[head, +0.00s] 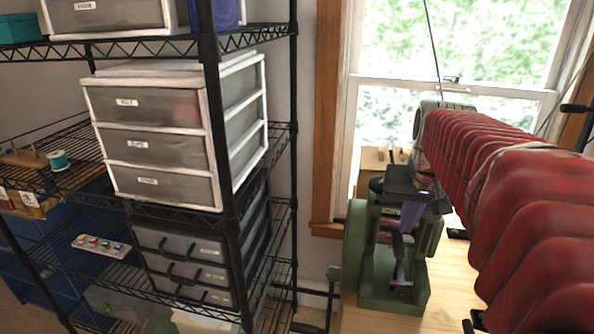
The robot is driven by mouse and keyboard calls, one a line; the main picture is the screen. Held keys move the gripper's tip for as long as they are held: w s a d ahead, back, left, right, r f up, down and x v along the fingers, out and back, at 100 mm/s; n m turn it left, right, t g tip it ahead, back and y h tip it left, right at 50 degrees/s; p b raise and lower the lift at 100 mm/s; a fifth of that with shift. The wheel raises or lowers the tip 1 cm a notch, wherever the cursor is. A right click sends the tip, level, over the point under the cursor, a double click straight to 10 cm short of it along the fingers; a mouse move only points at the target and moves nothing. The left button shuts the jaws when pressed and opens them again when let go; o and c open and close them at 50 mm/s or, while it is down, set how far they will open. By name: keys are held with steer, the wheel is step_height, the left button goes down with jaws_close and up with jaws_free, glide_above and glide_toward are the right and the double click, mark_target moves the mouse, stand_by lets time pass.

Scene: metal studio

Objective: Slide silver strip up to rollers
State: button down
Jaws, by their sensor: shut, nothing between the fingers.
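A green rolling mill (354,262) stands on the light wooden bench in the head view, right of centre and below the window. My red-sleeved arm comes in from the right and bends down at the mill. My gripper (410,214) is at the front of the mill, small and partly lost against its dark parts. It is shut, with nothing seen held in it. I cannot clearly make out the silver strip. The rollers are hidden behind the gripper and the mill's frame.
A black wire shelf rack with white-framed drawers (158,148) and dark drawers (182,246) fills the left. A cardboard box (372,165) is behind the mill by the window (460,45). Bare bench top (452,285) shows right of the mill.

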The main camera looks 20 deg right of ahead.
mark_target(399, 247)
steer(key=shift+w+d+r, duration=0.1)
steer(key=shift+w+r, duration=0.05)
steer(key=shift+r, duration=0.5)
steer(key=shift+w+d+r, duration=0.1)
steer(key=shift+w+r, duration=0.05)
steer(key=shift+r, duration=0.45)
steer(key=shift+f, duration=0.1)
steer(key=shift+f, duration=3.7)
steer(key=shift+f, duration=0.55)
steer(key=shift+w+f, duration=0.1)
steer(key=shift+w, duration=0.05)
step_height(399, 247, up, 7)
steer(key=shift+s+a, duration=0.15)
steer(key=shift+s, duration=0.2)
